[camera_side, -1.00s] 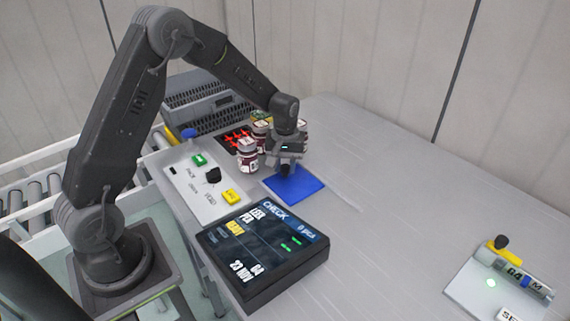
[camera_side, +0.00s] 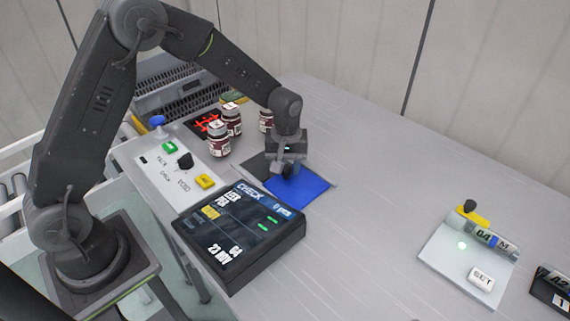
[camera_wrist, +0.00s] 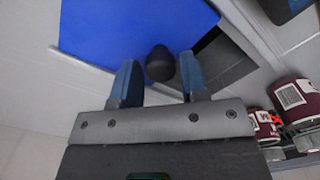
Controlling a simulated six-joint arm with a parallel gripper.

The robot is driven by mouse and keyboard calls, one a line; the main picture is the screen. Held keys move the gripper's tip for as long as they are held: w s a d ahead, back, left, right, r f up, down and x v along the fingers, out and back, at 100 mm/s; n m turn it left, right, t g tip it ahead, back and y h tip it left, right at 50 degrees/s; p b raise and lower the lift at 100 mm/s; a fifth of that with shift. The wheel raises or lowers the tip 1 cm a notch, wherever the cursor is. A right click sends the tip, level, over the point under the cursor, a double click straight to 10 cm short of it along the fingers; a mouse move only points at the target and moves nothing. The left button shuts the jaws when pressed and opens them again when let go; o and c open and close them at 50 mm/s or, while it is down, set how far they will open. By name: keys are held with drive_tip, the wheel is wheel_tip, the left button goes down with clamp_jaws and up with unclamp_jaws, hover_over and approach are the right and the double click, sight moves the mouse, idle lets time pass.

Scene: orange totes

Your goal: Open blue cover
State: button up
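The blue cover (camera_side: 305,187) is a flat panel in the table, below my gripper; it also fills the top of the wrist view (camera_wrist: 105,30). A dark opening (camera_side: 258,166) shows along its left edge, so the cover is partly open; the wrist view shows this opening (camera_wrist: 222,62) at the right. A black knob (camera_wrist: 160,66) stands at the cover's edge. My gripper (camera_wrist: 159,62) points down with its two fingers apart, one on each side of the knob. Narrow gaps show between knob and fingers. In the side view my gripper (camera_side: 287,172) hides the knob.
Maroon jars (camera_side: 219,139) stand close to the left of my gripper. A control panel (camera_side: 172,180) with buttons and a dark check screen (camera_side: 238,232) lie left and in front. A pale plate (camera_side: 468,255) with a green light sits at right. The table between is clear.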

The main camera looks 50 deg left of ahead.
drive_tip(key=o, duration=0.3)
wheel_tip(320, 180, up, 14)
idle(0.6)
drive_tip(key=s+r+m+t, duration=0.2)
drive_tip(key=s+r+m, duration=0.2)
drive_tip(key=s+r, duration=0.45)
drive_tip(key=s+f+m+t, duration=0.1)
drive_tip(key=s+m+t, duration=0.2)
drive_tip(key=s, duration=1.3)
drive_tip(key=shift+a+m+t, duration=0.3)
drive_tip(key=shift+a+m, duration=0.05)
drive_tip(key=shift+m, duration=0.65)
